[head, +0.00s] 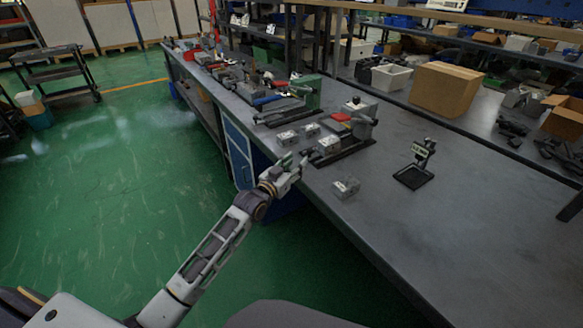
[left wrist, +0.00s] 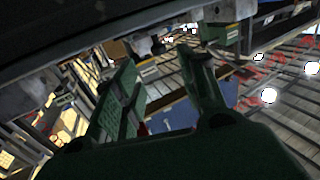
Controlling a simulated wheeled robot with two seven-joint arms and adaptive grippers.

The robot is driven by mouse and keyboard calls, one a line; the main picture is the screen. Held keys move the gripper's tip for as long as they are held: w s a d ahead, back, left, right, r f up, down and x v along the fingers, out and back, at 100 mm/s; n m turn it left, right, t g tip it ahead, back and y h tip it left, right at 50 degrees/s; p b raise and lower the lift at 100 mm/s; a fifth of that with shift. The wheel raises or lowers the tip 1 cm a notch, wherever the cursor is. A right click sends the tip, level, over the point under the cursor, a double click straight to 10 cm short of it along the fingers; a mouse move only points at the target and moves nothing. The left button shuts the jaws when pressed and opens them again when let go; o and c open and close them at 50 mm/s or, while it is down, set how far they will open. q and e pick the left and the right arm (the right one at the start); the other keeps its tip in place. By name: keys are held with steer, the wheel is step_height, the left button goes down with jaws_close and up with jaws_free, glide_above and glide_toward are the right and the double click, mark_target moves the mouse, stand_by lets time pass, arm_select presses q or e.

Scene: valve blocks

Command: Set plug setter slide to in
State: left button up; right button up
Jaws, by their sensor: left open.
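A bench fixture (head: 345,143) that looks like the plug setter stands near the bench's left edge in the head view. It has a dark long base, a grey upright body at its right end and a red part on top. I cannot tell its slide's position at this size. My left gripper (head: 287,172) is at the bench edge, just left of the fixture's near end; whether it touches cannot be told. In the left wrist view my left gripper (left wrist: 168,92) shows two green fingers spread apart with nothing clearly between them. My right gripper is not in view.
A grey block (head: 345,187) lies on the bench in front of the fixture, and another (head: 287,138) behind it. A green-ended fixture (head: 305,92) stands farther back. A small black stand with a label (head: 415,175) is at the right. The bench front is bare.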

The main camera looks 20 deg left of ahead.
arm_select(q)
steer(key=shift+v, duration=0.9)
steer(key=shift+o, duration=0.2)
steer(key=shift+r, duration=0.1)
